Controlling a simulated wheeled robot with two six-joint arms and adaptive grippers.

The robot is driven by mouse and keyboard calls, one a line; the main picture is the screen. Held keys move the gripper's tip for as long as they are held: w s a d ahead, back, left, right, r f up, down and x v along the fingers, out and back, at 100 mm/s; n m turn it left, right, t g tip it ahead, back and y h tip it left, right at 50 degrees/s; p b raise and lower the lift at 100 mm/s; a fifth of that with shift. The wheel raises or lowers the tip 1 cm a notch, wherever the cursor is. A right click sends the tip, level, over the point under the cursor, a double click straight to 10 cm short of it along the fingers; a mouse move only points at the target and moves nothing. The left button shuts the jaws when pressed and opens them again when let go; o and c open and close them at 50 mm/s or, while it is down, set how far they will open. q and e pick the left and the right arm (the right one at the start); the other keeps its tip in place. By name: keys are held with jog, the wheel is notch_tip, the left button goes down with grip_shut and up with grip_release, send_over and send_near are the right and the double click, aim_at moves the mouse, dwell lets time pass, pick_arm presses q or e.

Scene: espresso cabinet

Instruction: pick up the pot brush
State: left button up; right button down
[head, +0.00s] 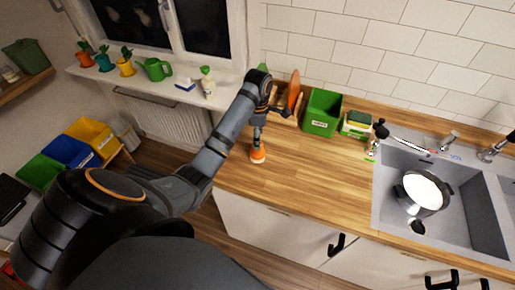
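A small orange piece with a pale underside, which looks like the pot brush (258,155), stands upright on the wooden counter (310,185), left of the sink. My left arm reaches over the counter from the left, and my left gripper (258,137) points down directly above the brush. Its fingertips are at the top of the brush. They look narrow and seen edge-on, so I cannot tell whether they are open or closed on it. My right gripper is not in view.
Behind the gripper stand a wooden rack with an orange board (294,92), a green bin (322,112) and a sponge holder (356,124). A pot (423,193) sits in the sink (459,224) at the right. The counter's middle is clear.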

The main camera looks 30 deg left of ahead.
pick_arm(q)
notch_tip(320, 180, down, 4)
jog(key=b, duration=0.2)
jog(key=shift+s+f+b, duration=0.1)
jog(key=shift+b, duration=0.3)
jog(key=shift+r, duration=0.2)
jog(key=c, duration=1.3)
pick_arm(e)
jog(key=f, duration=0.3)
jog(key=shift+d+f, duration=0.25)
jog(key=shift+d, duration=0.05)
